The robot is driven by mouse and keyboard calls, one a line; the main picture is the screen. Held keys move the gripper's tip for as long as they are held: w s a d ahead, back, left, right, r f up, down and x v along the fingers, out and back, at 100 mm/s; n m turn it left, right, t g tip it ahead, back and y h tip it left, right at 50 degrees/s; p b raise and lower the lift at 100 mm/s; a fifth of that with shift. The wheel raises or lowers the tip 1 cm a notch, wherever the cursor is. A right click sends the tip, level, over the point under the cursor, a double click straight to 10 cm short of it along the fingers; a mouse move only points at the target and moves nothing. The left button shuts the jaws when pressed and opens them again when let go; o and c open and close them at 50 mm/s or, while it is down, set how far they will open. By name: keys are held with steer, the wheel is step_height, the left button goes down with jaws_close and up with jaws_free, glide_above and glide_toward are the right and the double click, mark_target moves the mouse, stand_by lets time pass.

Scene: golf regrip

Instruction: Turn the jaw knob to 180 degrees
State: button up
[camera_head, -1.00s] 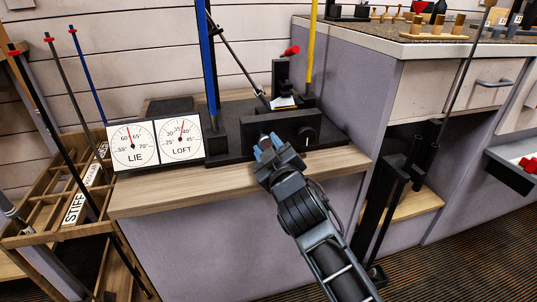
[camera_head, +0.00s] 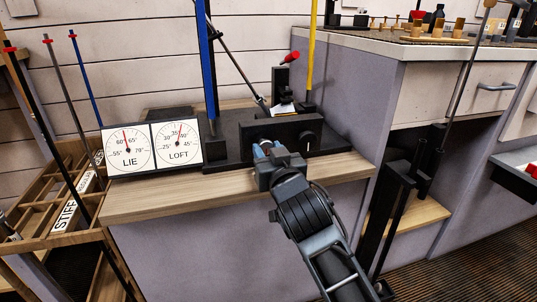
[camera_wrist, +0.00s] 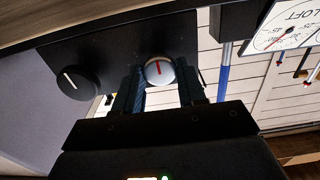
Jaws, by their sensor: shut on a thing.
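A black panel (camera_head: 283,129) stands on the wooden bench, with two round knobs on its front. My gripper (camera_head: 264,149) is at the left knob in the head view and largely hides it. In the wrist view my gripper (camera_wrist: 160,74) has its two blue-grey fingers on either side of a silver knob (camera_wrist: 158,70) with a red mark, which lies nearly level there. The other knob (camera_head: 307,138) is black with a white line; it shows slanted in the wrist view (camera_wrist: 78,82). I see no lettering that tells which is the jaw knob.
The LIE dial (camera_head: 128,150) and LOFT dial (camera_head: 177,143) stand left of the panel. A blue post (camera_head: 208,65) and a yellow shaft (camera_head: 312,50) rise behind it. A club shaft leans between them. The bench front (camera_head: 160,202) has bare wood.

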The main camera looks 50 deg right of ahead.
steer(key=shift+f, duration=0.1)
stand_by(0.3)
steer(key=o, duration=1.1)
steer(key=shift+c, duration=0.2)
steer(key=p+v, duration=0.1)
steer(key=v, duration=0.6)
steer(key=shift+s+a, duration=0.25)
steer(key=shift+s, duration=0.1)
